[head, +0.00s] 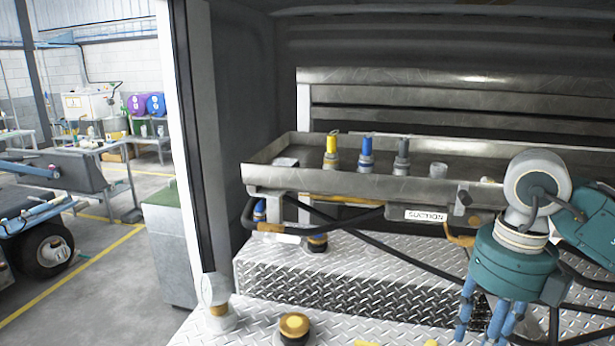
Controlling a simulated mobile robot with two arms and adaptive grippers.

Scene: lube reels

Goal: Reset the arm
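My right arm, teal and white, comes in from the right edge and bends downward. My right gripper (479,335) hangs from it at the bottom right, with blue fingers pointing down over the diamond-plate deck. The fingers stand apart with a gap between them, and I see nothing held. My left arm and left gripper are not in view.
A metal tray (262,177) holds yellow, blue and grey-topped fittings behind the gripper. Below it are black hoses and a "SUCTION" label (426,215). A white door post stands left; workshop floor lies beyond.

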